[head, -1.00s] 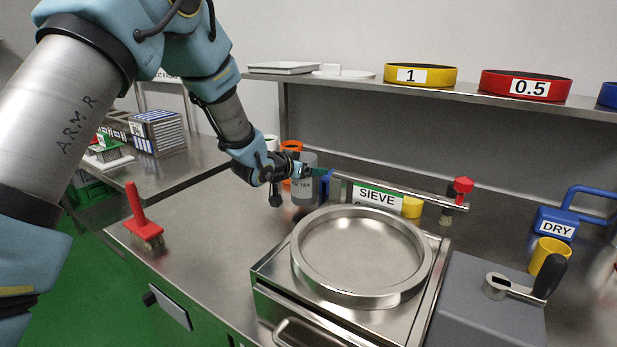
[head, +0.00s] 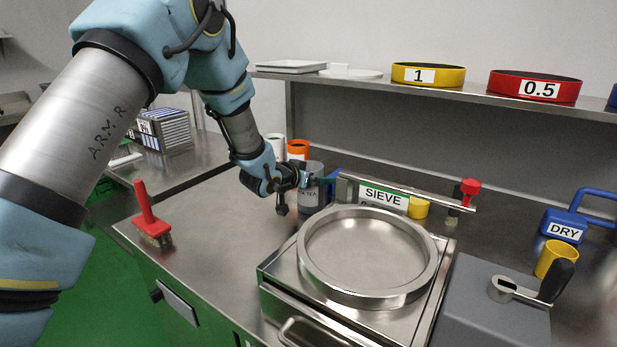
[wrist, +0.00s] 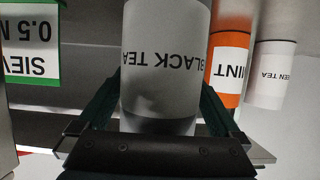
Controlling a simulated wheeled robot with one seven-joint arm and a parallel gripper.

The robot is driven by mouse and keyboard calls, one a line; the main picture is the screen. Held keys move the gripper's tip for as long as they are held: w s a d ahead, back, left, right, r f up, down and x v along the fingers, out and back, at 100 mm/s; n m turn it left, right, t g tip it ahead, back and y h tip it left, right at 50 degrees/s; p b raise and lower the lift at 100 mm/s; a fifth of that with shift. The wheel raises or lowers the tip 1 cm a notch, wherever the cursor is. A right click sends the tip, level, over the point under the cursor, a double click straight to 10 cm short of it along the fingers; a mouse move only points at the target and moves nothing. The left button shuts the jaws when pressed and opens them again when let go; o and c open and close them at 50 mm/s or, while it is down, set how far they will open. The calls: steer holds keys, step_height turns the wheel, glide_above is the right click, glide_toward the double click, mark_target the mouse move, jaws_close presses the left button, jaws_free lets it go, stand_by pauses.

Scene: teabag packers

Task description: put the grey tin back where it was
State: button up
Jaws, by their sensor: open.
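The grey tin (head: 311,197), labelled BLACK TEA, stands upright at the back of the steel counter, left of the SIEVE sign. In the wrist view the tin (wrist: 165,60) fills the middle and appears upside down. My gripper (wrist: 160,105) is open, with one dark green finger on each side of the tin. In the head view my gripper (head: 318,181) reaches the tin from the front left and hides part of it. I cannot tell whether the fingers touch it. The tin's base is partly hidden.
An orange MINT tin (head: 298,149) and a white GREEN TEA tin (head: 276,146) stand beside the grey tin. The round sieve (head: 428,268) is in front to the right. A shelf (head: 440,92) runs above the back.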

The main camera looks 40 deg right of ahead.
steer(key=b+v, duration=0.3)
steer(key=v, duration=0.9)
steer(key=shift+r, duration=0.1)
steer(key=w+a+f+n+t+y, duration=0.1)
steer(key=w+a+n+y, duration=0.25)
steer(key=a, duration=0.65)
steer(key=w+a+f+n+t+y, duration=0.1)
steer(key=w+a+n+y, duration=0.2)
steer(key=a, duration=0.7)
steer(key=w+a+f+n+t+y, duration=0.1)
steer(key=w+a+y, duration=0.3)
steer(key=a, duration=0.5)
steer(key=s+a+n+g+y, duration=0.1)
steer(key=s+a+n+g, duration=0.1)
steer(key=s+a, duration=0.4)
steer(key=s+a+f+n+g+y, duration=0.1)
steer(key=s+a+n+g, duration=0.2)
steer(key=a, duration=1.1)
steer(key=s+n, duration=0.1)
steer(key=s, duration=0.1)
steer(key=shift+s, duration=0.4)
steer(key=shift+a+y, duration=0.1)
steer(key=shift+y, duration=0.15)
